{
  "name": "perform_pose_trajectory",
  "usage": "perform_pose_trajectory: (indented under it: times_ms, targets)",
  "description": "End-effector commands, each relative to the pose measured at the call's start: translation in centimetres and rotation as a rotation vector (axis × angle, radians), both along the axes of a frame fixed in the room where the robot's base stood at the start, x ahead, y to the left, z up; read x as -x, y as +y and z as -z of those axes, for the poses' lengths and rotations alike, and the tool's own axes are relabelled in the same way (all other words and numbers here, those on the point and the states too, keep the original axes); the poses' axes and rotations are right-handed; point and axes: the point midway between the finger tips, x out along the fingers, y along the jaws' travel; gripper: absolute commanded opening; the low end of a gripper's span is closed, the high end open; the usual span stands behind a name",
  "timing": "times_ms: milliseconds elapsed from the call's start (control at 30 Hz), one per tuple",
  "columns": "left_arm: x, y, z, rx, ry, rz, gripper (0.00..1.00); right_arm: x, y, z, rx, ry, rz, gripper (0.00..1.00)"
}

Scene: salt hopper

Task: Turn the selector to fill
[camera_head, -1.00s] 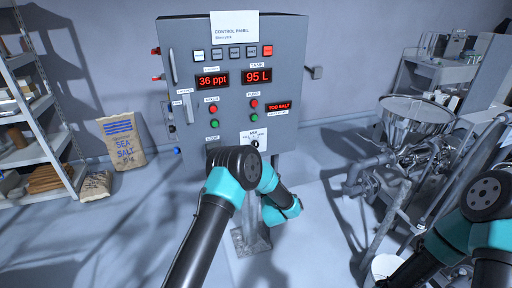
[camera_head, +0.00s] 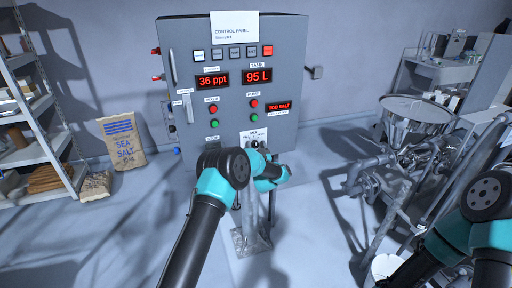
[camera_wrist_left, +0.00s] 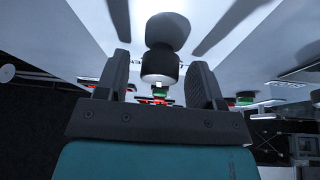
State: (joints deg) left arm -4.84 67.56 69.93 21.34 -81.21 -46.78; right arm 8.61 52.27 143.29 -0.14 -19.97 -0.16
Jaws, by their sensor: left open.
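The selector is a small dark knob on a white label plate (camera_head: 250,133) low on the grey control panel (camera_head: 290,45). In the left wrist view a dark round knob (camera_wrist_left: 160,64), apparently the selector, sits between my fingers, with gaps on both sides. My left gripper (camera_head: 263,152) is at the plate's lower edge in the head view; its fingers are open in the left wrist view (camera_wrist_left: 159,75). The gripper and arm partly hide the plate, and I cannot read the knob's pointing direction. My right arm shows at the lower right; its gripper is out of sight.
Red and green buttons sit above the selector, below displays reading 36 ppt (camera_head: 212,81) and 95 L (camera_head: 257,76). A red TOO SALT display (camera_head: 279,107) is to the right. A metal hopper (camera_head: 410,112) stands at right, a sea salt sack (camera_head: 123,142) at left.

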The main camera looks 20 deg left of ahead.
Motion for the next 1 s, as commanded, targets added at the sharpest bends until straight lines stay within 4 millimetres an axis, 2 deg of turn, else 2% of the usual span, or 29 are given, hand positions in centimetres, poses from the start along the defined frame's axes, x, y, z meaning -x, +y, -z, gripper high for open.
perform_pose_trajectory:
  times_ms: [233,733,1000]
  targets:
    - [-0.03,0.00,0.00,0.000,0.000,0.001,0.62,0.00,0.00,0.00,0.000,0.000,0.000,0.43]
    - [-0.02,-0.03,0.02,0.000,0.000,0.001,0.14,0.00,0.00,0.00,0.000,0.000,0.000,0.43]
    - [-0.03,-0.05,0.02,0.015,-0.010,0.001,0.13,0.00,0.00,0.00,0.000,0.000,0.000,0.43]
